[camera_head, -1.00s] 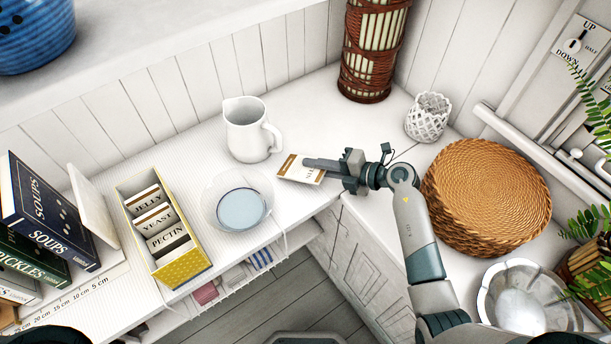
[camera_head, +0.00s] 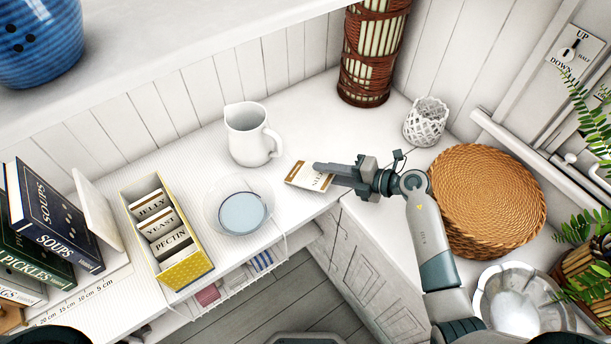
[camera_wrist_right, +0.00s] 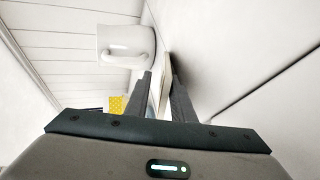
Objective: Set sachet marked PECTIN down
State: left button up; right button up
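A cream sachet (camera_head: 302,174) with a brown band shows at the fingertips of my right gripper (camera_head: 326,171). Its print is mostly covered by a finger, so I cannot read its name. In the right wrist view the fingers (camera_wrist_right: 161,97) stand on both sides of the thin sachet (camera_wrist_right: 165,78), seen nearly edge-on. It is over the white counter (camera_head: 300,130), right of the jug; I cannot tell whether it touches the counter. My left gripper is out of view.
A white jug (camera_head: 250,137) stands left of the sachet, with a glass bowl (camera_head: 241,212) in front of it. A woven mat (camera_head: 488,198), a lattice cup (camera_head: 426,122) and a lantern (camera_head: 368,60) stand to the right and behind. The counter's front edge is close.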

jog(key=shift+p+v, duration=0.95)
jog(key=shift+v, duration=1.35)
notch_tip(320, 180, up, 7)
jog(key=s+d+p, duration=0.1)
jog(key=d+p, duration=0.1)
jog(key=p, duration=0.5)
jog(key=shift+d, duration=0.2)
jog(key=shift+s, duration=0.1)
